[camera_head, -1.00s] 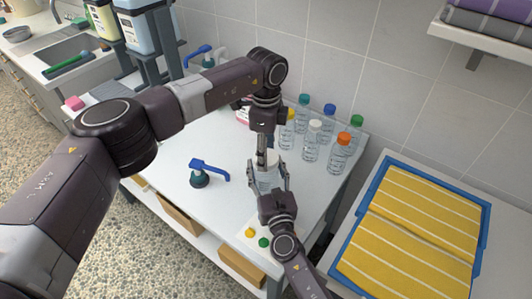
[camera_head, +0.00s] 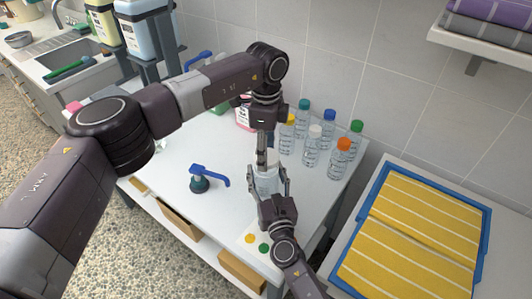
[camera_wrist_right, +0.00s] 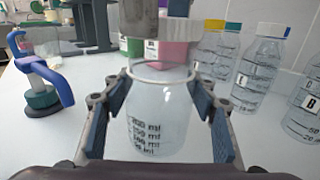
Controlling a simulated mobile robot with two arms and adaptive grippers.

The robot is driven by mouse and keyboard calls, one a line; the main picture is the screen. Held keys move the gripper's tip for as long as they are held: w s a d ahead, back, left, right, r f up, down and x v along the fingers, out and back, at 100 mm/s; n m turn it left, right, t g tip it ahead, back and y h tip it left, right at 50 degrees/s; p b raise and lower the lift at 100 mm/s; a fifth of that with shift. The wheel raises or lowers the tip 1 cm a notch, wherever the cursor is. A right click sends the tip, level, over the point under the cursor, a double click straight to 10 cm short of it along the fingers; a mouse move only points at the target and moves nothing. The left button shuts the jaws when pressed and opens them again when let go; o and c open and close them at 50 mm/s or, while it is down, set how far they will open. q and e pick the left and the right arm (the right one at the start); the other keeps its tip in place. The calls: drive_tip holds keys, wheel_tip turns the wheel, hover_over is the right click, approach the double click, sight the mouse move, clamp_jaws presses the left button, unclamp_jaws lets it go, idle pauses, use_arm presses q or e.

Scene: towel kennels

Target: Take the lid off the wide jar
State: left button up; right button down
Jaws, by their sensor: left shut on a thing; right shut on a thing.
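The wide jar (camera_wrist_right: 160,125) is clear, with dark volume marks; it stands upright on the white table and also shows in the head view (camera_head: 267,183). My right gripper (camera_wrist_right: 165,115) is shut around the jar's body, one finger on each side. My left gripper (camera_head: 266,158) comes down from above, just over the jar's mouth. It is shut on a small pale piece, seemingly the lid (camera_head: 273,157), mostly hidden by the fingers. In the right wrist view the jar's round rim shows below the left fingers; whether the lid still touches it is unclear.
Several capped bottles (camera_head: 312,146) stand behind and right of the jar. A blue-handled pump (camera_head: 207,178) stands to its left. A card with coloured dots (camera_head: 256,243) lies near the front edge. A blue tray (camera_head: 481,250) of yellow towels is at right.

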use_arm(q)
drive_tip(key=shift+r, duration=1.85)
use_arm(e)
drive_tip(key=c, duration=0.7)
unclamp_jaws()
drive_tip(key=shift+c, duration=0.2)
drive_tip(key=shift+s, duration=0.1)
drive_tip(key=v, duration=1.2)
